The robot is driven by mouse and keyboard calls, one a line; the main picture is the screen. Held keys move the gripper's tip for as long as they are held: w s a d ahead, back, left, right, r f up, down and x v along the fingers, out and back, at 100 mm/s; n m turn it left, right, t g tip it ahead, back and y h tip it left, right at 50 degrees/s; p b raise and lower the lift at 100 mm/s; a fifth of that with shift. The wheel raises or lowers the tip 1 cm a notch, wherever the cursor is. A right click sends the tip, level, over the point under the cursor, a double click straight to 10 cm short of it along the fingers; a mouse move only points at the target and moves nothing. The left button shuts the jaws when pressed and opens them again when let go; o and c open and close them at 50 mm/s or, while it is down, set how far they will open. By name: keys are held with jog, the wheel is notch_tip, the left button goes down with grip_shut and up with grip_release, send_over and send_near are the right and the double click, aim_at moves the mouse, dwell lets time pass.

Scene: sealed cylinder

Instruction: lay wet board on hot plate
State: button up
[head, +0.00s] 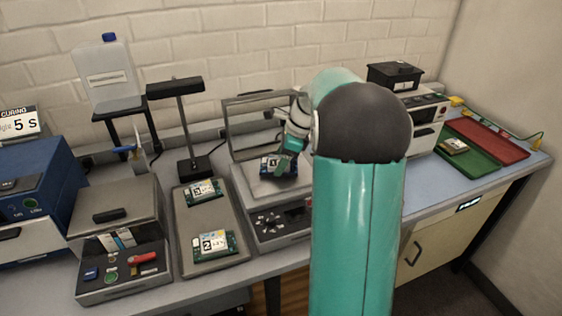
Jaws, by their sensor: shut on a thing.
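A green circuit board (270,166) with a white label shows at my gripper, just above or on the grey top of a machine with a knob and panel, which looks like the hot plate (252,190). Its framed lid (240,105) stands open behind. My gripper (287,160) is shut on the board from its right side. My arm hides the right part of the machine. I cannot tell whether the board touches the plate, or whether it is wet.
Left of the plate, a grey tray (190,234) holds boards marked 3 (203,191) and 2 (213,246). A lamp stand (190,130) rises behind it. A grey lidded machine (118,215) stands further left. Green (475,157) and red (495,138) trays lie at right.

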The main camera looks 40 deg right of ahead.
jog(key=shift+f, duration=0.4)
jog(key=shift+f, duration=0.15)
jog(key=o, duration=1)
jog(key=shift+o, duration=0.2)
